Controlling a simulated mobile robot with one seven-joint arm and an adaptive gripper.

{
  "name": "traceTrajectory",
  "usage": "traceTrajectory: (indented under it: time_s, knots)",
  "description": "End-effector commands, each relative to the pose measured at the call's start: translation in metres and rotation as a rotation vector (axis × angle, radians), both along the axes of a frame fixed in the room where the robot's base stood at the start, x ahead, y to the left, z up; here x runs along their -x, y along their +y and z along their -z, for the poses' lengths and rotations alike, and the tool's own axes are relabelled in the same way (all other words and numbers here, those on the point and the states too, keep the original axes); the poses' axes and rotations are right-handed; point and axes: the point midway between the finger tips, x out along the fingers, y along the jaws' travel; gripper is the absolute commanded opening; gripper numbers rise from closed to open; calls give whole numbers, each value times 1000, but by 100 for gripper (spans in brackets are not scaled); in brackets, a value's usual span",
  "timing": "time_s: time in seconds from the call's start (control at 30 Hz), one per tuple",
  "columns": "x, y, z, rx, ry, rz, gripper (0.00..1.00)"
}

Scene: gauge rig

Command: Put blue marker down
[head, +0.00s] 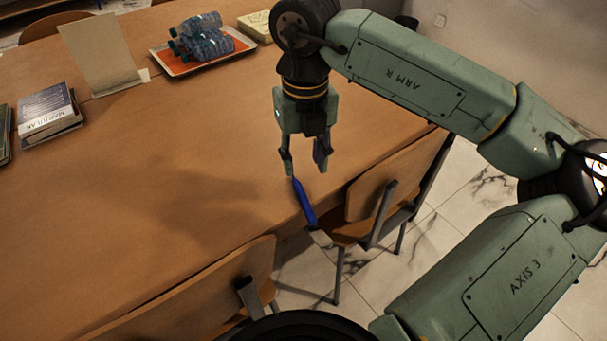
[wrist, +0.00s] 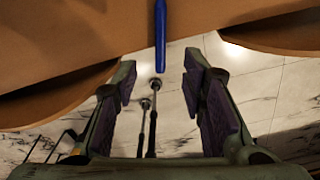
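The blue marker (head: 304,203) is at the near right edge of the table, just below my gripper in the head view. In the wrist view the blue marker (wrist: 160,35) points down the picture, and its lower end reaches past the table edge over the floor. My gripper (head: 304,166) points down with its fingers apart. In the wrist view my gripper (wrist: 165,88) is open, with nothing between its pads; the marker lies beyond them. Whether a fingertip touches the marker I cannot tell.
The wooden table (head: 130,220) is clear in its middle. An orange tray (head: 203,58) of bottles, a book stack (head: 48,115) and a tan board (head: 100,55) stand farther back. Chairs (head: 395,180) line the near edge; one (head: 205,290) is at lower left.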

Motion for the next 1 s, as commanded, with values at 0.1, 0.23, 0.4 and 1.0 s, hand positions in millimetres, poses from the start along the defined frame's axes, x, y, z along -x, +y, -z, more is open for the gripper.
traceTrajectory:
  time_s: [0.1,0.23,0.4,1.0]
  knots:
    - [1,-3,11,8,5,4,38]
    - [1,-1,32,4,6,2,38]
    - [1,-1,52,6,4,2,38]
    - [0,0,108,5,1,1,38]
